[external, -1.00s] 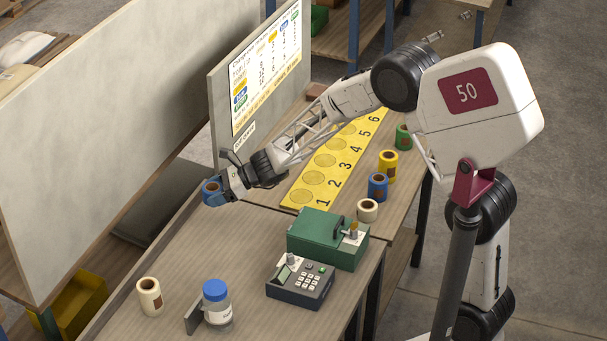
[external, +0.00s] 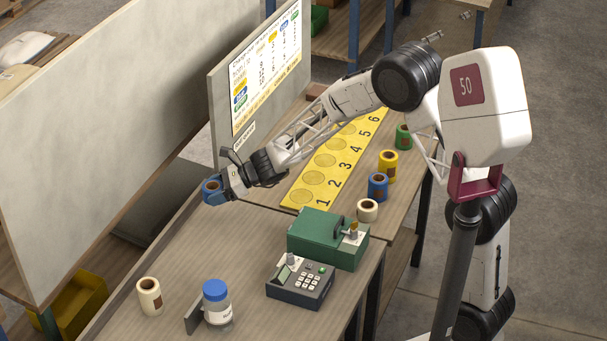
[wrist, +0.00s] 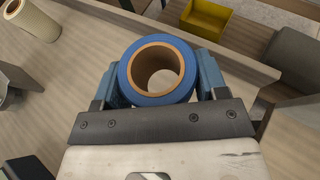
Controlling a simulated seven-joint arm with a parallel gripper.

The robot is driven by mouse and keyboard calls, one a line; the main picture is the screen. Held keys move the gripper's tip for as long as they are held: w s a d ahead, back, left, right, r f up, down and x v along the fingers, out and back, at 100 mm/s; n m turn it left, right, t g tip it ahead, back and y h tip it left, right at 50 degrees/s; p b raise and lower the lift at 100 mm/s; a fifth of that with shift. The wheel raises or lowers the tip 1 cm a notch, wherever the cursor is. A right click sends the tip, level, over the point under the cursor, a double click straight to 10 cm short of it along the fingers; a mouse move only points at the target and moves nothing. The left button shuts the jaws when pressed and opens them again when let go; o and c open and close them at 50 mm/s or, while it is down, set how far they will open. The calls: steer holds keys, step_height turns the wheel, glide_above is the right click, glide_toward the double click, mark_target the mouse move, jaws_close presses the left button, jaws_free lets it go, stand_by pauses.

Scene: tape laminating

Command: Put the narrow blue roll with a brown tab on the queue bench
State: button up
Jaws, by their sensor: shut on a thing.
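My gripper (external: 222,185) is shut on a blue roll (external: 211,187) with a brown core, held over the left edge of the bench. In the wrist view the blue roll (wrist: 132,72) sits between the two fingers (wrist: 158,88), its open core facing the camera. I cannot make out a brown tab on it. Another blue roll (external: 377,186) with a brown tab stands on the right side of the far bench. The yellow strip (external: 327,166) with circles numbered from 1 to 6 lies on that far bench; its circles in view hold no roll.
Cream (external: 367,210), yellow (external: 388,165) and green (external: 404,137) rolls stand along the right edge. A green machine (external: 328,240), a keypad device (external: 301,282), a blue-lidded jar (external: 217,305) and a cream roll (external: 149,296) stand on the near bench. A sign board (external: 262,78) rises behind the strip.

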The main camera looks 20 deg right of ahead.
steer(key=w+d+f+m+t+h, duration=0.1)
steer(key=w+d+m+t, duration=0.1)
steer(key=w+d, duration=0.8)
steer(key=w+d+m+t, duration=0.1)
steer(key=w+d, duration=0.5)
steer(key=d, duration=0.9)
steer(key=w+d+f+m+t+h, duration=0.1)
steer(key=w+d+m+t, duration=0.1)
steer(key=w+d, duration=0.8)
steer(key=d+f+m+t+h, duration=0.1)
steer(key=d+m+t+h, duration=0.1)
steer(key=d, duration=2.1)
steer(key=w+d+f+m+t+h, duration=0.1)
steer(key=d+m, duration=0.1)
steer(key=d, duration=2.1)
steer(key=shift+w+d+f+t+h, duration=0.15)
steer(key=shift+d+f+t+h, duration=0.1)
steer(key=shift+f+t+h, duration=0.15)
steer(key=shift+f, duration=3.1)
steer(key=shift+f, duration=0.1)
steer(key=shift+f, duration=1.75)
